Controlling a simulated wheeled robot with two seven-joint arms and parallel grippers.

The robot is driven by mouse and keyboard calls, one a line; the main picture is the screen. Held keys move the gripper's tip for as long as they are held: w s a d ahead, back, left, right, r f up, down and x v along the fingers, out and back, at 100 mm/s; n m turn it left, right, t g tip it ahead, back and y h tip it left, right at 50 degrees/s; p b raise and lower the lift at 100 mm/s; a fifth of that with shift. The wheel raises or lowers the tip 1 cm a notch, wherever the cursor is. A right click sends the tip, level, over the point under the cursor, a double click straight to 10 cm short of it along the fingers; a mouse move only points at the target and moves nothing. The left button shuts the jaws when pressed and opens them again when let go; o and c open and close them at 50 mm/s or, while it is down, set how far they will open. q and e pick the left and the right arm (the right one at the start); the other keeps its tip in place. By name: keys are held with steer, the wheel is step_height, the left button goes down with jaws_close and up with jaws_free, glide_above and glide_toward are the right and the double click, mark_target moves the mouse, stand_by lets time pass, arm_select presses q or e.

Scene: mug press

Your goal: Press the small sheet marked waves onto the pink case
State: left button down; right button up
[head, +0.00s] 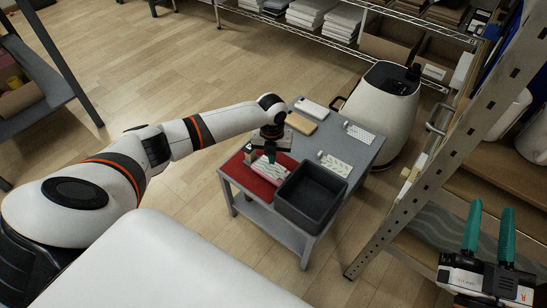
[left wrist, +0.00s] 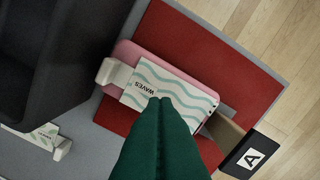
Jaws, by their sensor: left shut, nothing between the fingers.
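The pink case (left wrist: 130,52) lies on the red mat (left wrist: 215,48); in the head view it is partly hidden by my left gripper. The small sheet marked waves (left wrist: 172,88), white with green wavy lines, lies over the case, slightly askew to it. A white block (left wrist: 113,73) sits at the sheet's left end in the left wrist view. My left gripper (left wrist: 160,101) is shut and empty, its green fingertips over the sheet by the word; I cannot tell whether they touch it. My right gripper (head: 490,232) is open and empty, far right of the table.
A dark bin (head: 291,202) stands beside the mat. A box marked A (left wrist: 251,154) is close to the case's other end. A leaf-patterned sheet (head: 335,164), a dotted sheet (head: 359,134), a white case (head: 310,108) and a tan case (head: 299,123) lie on the grey table (head: 318,144).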

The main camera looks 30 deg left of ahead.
arm_select(q)
steer(key=shift+r+p, duration=0.55)
steer(key=shift+r, duration=0.05)
steer(key=shift+r+p, duration=0.45)
steer(key=shift+p, duration=0.05)
arm_select(e)
step_height(320, 180, down, 8)
steer(key=d+g+h, duration=0.1)
steer(key=g+h, duration=0.1)
steer(key=g, duration=0.3)
steer(key=shift+d+g, duration=0.15)
steer(key=shift+g, duration=0.25)
arm_select(q)
steer(key=shift+s, duration=0.15)
